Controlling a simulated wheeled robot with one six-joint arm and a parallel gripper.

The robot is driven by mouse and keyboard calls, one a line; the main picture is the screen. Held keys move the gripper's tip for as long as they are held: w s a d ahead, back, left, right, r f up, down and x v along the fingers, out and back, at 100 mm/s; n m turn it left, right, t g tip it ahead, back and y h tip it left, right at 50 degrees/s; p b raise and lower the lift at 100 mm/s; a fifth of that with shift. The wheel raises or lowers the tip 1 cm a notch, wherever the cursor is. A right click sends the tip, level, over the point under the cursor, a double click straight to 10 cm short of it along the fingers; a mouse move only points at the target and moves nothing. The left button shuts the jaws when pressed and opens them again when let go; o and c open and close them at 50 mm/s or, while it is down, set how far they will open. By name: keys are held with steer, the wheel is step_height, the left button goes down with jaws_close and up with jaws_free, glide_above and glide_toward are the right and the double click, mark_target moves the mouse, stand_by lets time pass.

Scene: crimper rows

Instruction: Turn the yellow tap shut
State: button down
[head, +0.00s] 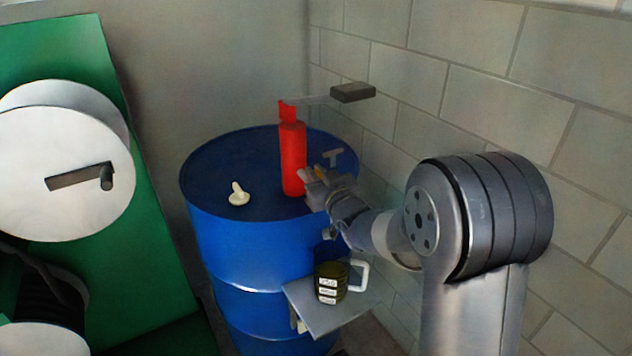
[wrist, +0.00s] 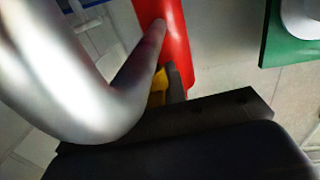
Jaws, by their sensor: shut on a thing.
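The yellow tap shows as a small yellow piece in the wrist view (wrist: 158,86), between the dark jaw parts and close beside a red cylinder (wrist: 172,40). In the head view my gripper (head: 312,181) is at the right side of the upright red cylinder (head: 292,160), over the blue drum's top. My gripper is shut on the yellow tap. Most of the tap is hidden by my gripper and a blurred silvery shape in the wrist view, so I cannot tell how far it is turned.
The blue drum (head: 238,247) stands by a block wall (head: 505,90). A cream knob (head: 238,194) and a grey T-shaped piece (head: 333,154) are on its top. A dark-grey-ended lever (head: 352,92) juts over it. A dark mug (head: 331,281) stands on a grey shelf (head: 318,318). A green panel (head: 130,150) is left.

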steer(key=shift+f+m+t+h+b, duration=0.15)
steer(key=shift+m+t+h+b, duration=0.65)
steer(key=shift+m+h+b, duration=0.75)
steer(key=shift+w+d+r+m+t+h+p, duration=0.15)
steer(key=shift+m+h, duration=0.25)
steer(key=shift+h, duration=0.55)
steer(key=shift+s+d+r+m+t+h+p, duration=0.15)
steer(key=shift+m+h, duration=0.2)
steer(key=shift+h, duration=0.55)
steer(key=shift+s+d+f+m+g+h+p, duration=0.1)
steer(key=shift+d+m+g+h+p, duration=0.15)
steer(key=shift+m+g+h+p, duration=1.65)
steer(key=shift+s+d+r+m+g+h+p, duration=0.1)
steer(key=shift+d+m+g+h+p, duration=0.45)
steer(key=shift+m+h+p, duration=2.3)
steer(key=shift+s+f+m+g+h+p, duration=0.1)
steer(key=shift+m+g+h+p, duration=1.1)
steer(key=shift+h, duration=2.35)
steer(key=shift+m+g+b, duration=0.25)
steer(key=shift+g+b, duration=0.05)
steer(key=shift+g, duration=0.15)
steer(key=c, duration=1.6)
jaws_free()
steer(key=shift+d, duration=0.1)
steer(key=shift+o, duration=0.8)
